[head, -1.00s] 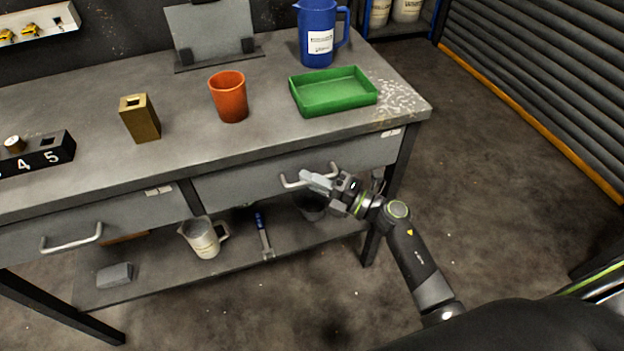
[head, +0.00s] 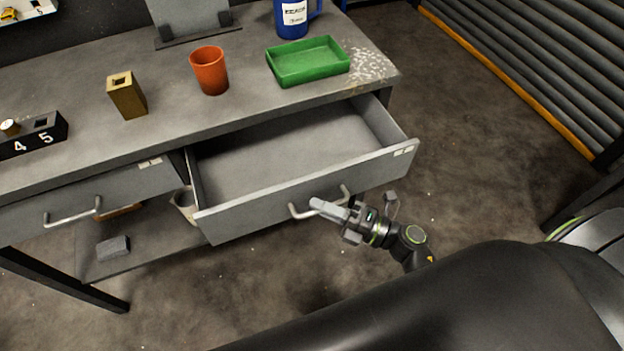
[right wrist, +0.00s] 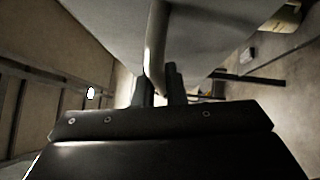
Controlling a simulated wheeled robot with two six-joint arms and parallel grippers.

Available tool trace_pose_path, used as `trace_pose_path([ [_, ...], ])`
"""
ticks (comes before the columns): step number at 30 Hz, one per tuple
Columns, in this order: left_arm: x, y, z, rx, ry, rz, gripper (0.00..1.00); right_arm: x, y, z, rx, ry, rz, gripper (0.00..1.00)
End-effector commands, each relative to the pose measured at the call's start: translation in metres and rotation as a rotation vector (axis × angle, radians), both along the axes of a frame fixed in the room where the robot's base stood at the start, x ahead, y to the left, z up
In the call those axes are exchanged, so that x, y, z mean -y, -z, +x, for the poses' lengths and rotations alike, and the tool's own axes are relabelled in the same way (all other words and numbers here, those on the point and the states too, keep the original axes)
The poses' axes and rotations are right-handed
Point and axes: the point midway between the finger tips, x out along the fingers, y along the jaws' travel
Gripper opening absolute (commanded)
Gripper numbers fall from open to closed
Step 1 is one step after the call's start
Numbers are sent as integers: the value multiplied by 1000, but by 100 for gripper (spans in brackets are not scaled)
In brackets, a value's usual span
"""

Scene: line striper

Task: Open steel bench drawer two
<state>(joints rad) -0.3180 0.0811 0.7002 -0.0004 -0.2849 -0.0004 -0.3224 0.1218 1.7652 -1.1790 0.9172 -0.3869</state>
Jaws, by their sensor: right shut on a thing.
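The right-hand drawer (head: 300,195) of the steel bench (head: 215,115) stands pulled well out, and its inside looks empty. Its bar handle (head: 298,212) is on the front face. My right gripper (head: 322,206) is shut on that handle. In the right wrist view the handle (right wrist: 156,45) runs down between the two fingers (right wrist: 158,88) of the gripper. The left-hand drawer (head: 100,195) is closed, with its own handle (head: 72,217). My left gripper is not in view.
On the bench top stand an orange cup (head: 209,70), a green tray (head: 308,62), a blue jug (head: 292,18), a brass-coloured block (head: 127,96) and a black numbered block (head: 35,136). A grey block (head: 113,246) lies on the lower shelf. Floor to the right is clear.

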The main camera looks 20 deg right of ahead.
Motion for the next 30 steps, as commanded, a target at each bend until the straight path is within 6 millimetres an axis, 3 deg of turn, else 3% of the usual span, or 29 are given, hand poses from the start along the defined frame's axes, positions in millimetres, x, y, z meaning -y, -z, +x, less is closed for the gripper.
trace_pose_path([
  [3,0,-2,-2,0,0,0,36,1,1,-18,-4,0,0,0],
  [7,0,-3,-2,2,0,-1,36,1,1,-27,-4,0,-1,0],
  [19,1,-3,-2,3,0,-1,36,1,1,-29,-2,-1,-1,0],
  [20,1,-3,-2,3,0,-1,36,1,1,-29,-2,-1,-1,13],
  [24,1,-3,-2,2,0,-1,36,1,1,-29,-2,-1,-1,32],
  [30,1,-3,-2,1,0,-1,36,1,1,-29,-1,0,0,32],
])
